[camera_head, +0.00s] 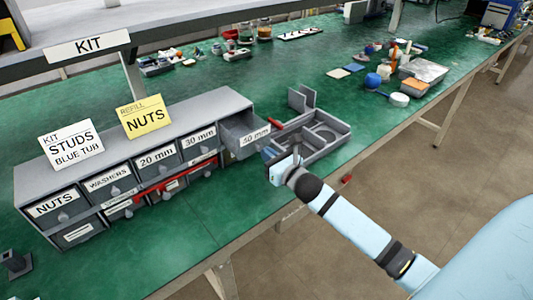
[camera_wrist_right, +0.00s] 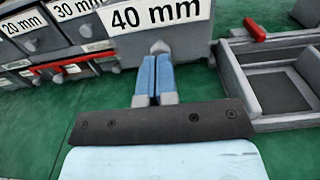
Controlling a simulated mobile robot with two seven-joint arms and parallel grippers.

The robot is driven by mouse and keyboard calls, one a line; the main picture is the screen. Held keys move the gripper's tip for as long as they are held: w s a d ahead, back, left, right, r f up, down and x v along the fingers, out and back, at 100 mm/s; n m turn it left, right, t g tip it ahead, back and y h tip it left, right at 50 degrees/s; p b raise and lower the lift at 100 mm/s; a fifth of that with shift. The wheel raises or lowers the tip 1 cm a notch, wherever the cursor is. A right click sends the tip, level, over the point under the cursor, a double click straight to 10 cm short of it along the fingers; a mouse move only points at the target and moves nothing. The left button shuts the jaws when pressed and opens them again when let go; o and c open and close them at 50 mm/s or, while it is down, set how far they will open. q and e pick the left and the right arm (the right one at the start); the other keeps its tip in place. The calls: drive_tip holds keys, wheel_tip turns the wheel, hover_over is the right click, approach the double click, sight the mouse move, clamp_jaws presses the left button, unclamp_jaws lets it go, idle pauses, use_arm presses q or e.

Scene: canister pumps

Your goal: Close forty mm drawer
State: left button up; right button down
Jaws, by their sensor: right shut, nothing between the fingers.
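The 40 mm drawer (camera_head: 254,137) is pulled out of the grey cabinet (camera_head: 180,128), at its right end in the top row. Its labelled front fills the top middle of the right wrist view (camera_wrist_right: 158,35). A small grey knob (camera_wrist_right: 159,48) sits low on that front. My right gripper (camera_wrist_right: 154,62) is shut, with its blue fingertips at the knob and nothing between them. Whether they touch the knob is hard to tell. In the head view the gripper (camera_head: 272,151) is in front of the drawer. My left gripper is not in view.
A grey compartment tray (camera_head: 322,145) stands right of the drawer, with a red piece (camera_head: 276,122) on its edge. The other labelled drawers, such as the 30 mm drawer (camera_head: 200,139), look closed. A red bar (camera_head: 176,181) crosses lower drawers. Green table (camera_head: 190,230) in front is clear.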

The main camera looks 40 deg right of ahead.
sight(247, 138)
drive_tip(key=shift+w, duration=0.4)
drive_tip(key=w, duration=0.9)
drive_tip(key=shift+w+a, duration=0.15)
drive_tip(key=shift+a, duration=0.25)
drive_tip(key=shift+w, duration=0.35)
drive_tip(key=shift+r, duration=0.2)
drive_tip(key=shift+d+r, duration=0.1)
drive_tip(key=shift+r, duration=0.05)
